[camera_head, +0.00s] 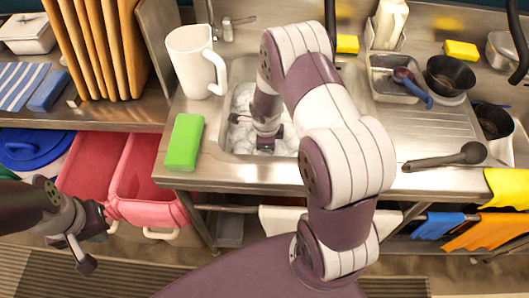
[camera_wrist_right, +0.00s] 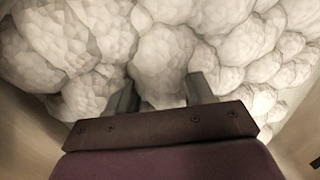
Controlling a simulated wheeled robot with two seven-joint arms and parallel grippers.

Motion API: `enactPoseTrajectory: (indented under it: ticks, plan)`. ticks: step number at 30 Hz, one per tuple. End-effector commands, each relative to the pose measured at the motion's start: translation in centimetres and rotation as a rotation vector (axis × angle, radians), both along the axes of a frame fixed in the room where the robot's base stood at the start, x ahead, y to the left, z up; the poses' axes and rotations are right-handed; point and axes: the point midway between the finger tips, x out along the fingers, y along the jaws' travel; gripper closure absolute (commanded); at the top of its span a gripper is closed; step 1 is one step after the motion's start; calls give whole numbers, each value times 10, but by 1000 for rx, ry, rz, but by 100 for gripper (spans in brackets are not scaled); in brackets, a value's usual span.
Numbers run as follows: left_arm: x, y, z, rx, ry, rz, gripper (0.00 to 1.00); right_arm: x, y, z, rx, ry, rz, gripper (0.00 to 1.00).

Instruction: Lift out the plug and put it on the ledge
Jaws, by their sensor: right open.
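The plug does not show; white lumpy foam (camera_wrist_right: 165,60) fills the sink and hides its floor. The sink (camera_head: 234,98) is set into the steel counter. My right gripper (camera_head: 266,143) reaches down into the sink, at the foam. In the right wrist view its two fingers (camera_wrist_right: 162,92) stand apart, with their tips against or in the foam and nothing but foam seen between them. My left gripper (camera_head: 88,243) hangs low at the left, in front of the pink bins, with its fingers apart and empty. I cannot tell which surface is the ledge.
A white mug (camera_head: 190,62) and a green block (camera_head: 184,142) stand left of the sink. Right of it are a grey tub (camera_head: 393,88) with a blue-handled tool, a black bowl (camera_head: 450,75) and a dark ladle (camera_head: 445,158). Yellow sponges (camera_head: 460,50) lie behind. The ribbed drainboard is partly clear.

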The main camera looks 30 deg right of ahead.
Motion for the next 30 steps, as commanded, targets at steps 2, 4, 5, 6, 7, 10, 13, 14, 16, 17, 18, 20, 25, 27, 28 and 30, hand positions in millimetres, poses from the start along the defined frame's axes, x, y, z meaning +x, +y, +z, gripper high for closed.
enactPoseTrajectory:
  ticks: [2, 4, 5, 6, 7, 10, 13, 14, 16, 17, 18, 20, 25, 27, 28, 30]
  plan:
    - [0, 0, 0, 0, 0, 0, 100, 1, -1, -4, 0, -2, 1, 49]
    - [0, 0, 0, 0, 0, 0, 100, 1, -1, -4, 0, -2, 1, 49]
    - [0, 0, 0, 0, 0, 0, 100, 1, -1, -4, 0, -2, 1, 49]
    - [0, 0, 0, 0, 0, 0, 100, 1, -1, -4, 0, -2, 1, 49]
    - [0, 0, 0, 0, 0, 0, 100, 1, -1, -4, 0, -2, 1, 49]
    - [0, 0, 0, 0, 0, 0, 100, 1, -1, -4, 0, -2, 1, 78]
    - [0, 0, 0, 0, 0, 0, 100, 1, -1, -4, 0, -2, 1, 100]
    - [0, 0, 0, 0, 0, 0, 100, 1, -1, -4, 0, -2, 1, 100]
    - [0, 0, 0, 0, 0, 0, 100, 1, -1, -4, 0, -2, 1, 100]
    - [0, 0, 0, 0, 0, 0, 100, 1, -1, -4, 0, -2, 1, 100]
    - [0, 0, 0, 0, 0, 0, 100, 1, -1, -4, 0, -2, 1, 100]
    - [0, 0, 0, 0, 0, 0, 100, 2, -1, -3, -1, -3, 0, 100]
    - [0, 0, 5, 0, 0, 0, 100, 2, -1, 27, 0, -7, 0, 100]
    - [0, 0, 6, 0, 0, 0, 100, 3, -1, 45, -1, -8, 0, 100]
    - [0, 0, 7, 0, 0, 0, 100, 2, -1, 53, 0, -7, 0, 100]
    - [0, 0, 6, 0, 0, 0, 100, 2, -1, 69, 0, -7, 0, 100]
